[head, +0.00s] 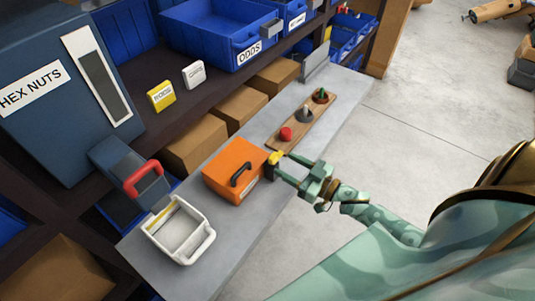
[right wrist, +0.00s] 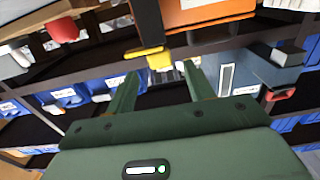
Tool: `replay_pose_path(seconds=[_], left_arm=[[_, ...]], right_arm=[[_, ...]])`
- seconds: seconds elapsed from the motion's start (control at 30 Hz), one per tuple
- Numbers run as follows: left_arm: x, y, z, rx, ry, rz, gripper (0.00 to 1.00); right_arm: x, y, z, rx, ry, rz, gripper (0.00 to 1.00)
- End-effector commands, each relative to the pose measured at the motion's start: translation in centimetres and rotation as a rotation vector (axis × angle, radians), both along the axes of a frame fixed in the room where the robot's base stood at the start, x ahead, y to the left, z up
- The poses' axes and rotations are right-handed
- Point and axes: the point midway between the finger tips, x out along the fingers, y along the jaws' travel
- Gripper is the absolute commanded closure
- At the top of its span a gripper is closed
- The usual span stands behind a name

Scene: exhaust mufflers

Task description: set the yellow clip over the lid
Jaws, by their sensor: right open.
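The yellow clip (head: 275,157) is a small yellow piece at the right side of the orange box (head: 232,166), above a dark upright part. I cannot tell whether a finger touches the clip. My left gripper is not in view.
A white open bin (head: 180,232) stands left of the box on the grey shelf (head: 245,222). A wooden board (head: 303,118) with red, grey and green knobs lies beyond. Cardboard boxes (head: 195,145) and blue bins (head: 215,35) line the back. Open floor lies right.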

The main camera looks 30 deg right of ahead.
Motion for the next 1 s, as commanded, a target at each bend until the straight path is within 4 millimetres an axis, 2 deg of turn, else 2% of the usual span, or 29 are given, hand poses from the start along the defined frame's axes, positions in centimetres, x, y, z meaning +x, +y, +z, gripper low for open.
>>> replay_pose_path(seconds=[0.1, 0.3, 0.5, 0.73, 0.77, 0.9, 0.93, 1.0], left_arm=[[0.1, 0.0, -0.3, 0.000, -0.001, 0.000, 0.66], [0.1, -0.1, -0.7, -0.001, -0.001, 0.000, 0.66], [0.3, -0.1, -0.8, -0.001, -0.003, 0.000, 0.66], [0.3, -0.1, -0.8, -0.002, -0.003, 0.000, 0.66], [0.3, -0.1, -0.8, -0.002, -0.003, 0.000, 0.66], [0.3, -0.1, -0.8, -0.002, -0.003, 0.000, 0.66], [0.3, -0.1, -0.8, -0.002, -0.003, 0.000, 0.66], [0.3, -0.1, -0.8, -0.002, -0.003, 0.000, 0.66]], right_arm=[[2.8, 1.1, 0.0, 0.001, -0.003, 0.000, 0.47], [6.0, 2.5, -0.1, 0.001, 0.000, -0.001, 0.47], [7.1, 3.0, -0.1, 0.000, 0.002, -0.001, 0.47], [7.2, 3.0, -0.1, 0.000, 0.002, -0.001, 0.47], [7.2, 3.0, -0.1, 0.000, 0.002, -0.001, 0.50], [7.2, 3.0, -0.1, -0.001, 0.002, -0.001, 0.89], [7.2, 3.0, -0.1, -0.001, 0.002, -0.001, 0.92], [7.2, 3.0, -0.1, -0.001, 0.002, -0.001, 0.92]])
